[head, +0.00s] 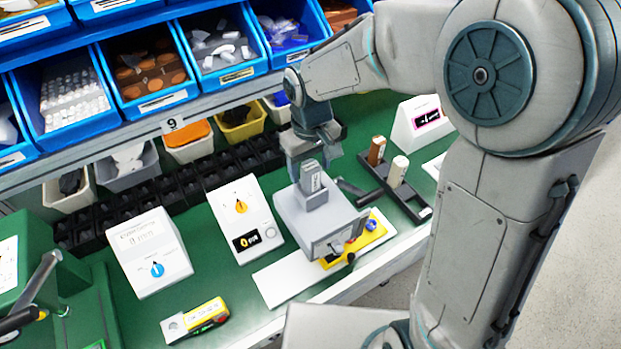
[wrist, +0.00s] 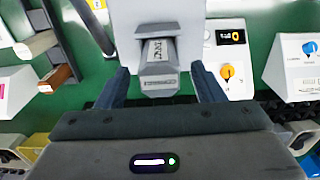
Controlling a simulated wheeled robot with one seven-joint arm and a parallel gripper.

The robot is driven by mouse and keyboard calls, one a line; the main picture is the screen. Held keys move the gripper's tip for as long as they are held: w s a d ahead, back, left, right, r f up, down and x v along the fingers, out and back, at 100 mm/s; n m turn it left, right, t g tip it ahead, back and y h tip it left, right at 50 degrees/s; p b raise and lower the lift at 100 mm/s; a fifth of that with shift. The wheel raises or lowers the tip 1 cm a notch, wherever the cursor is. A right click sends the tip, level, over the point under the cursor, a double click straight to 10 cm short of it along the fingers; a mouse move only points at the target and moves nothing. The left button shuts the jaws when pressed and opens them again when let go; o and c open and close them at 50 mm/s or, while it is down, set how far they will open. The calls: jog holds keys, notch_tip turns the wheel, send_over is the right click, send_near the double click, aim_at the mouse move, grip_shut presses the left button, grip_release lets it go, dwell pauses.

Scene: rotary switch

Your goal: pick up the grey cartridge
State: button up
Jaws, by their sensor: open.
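The grey cartridge (head: 313,180) stands upright in the top of a light grey block-shaped device (head: 305,212). In the wrist view the cartridge (wrist: 158,72), with dark lettering on its side, shows between my two fingers, with a gap on each side. My gripper (head: 311,158) is open over the cartridge, pointing down, and its fingers (wrist: 161,68) do not visibly touch it. In the head view my gripper hides part of the cartridge's upper end.
A black rack (head: 420,210) right of the device holds a brown cartridge (head: 376,150) and a white one (head: 397,170). A white box with an orange knob (head: 241,207) stands close on the left, another with a blue knob (head: 157,269) farther left. Black bins line the back.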

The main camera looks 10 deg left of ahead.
jog(key=shift+f, duration=0.5)
jog(key=shift+c, duration=0.3)
grip_shut()
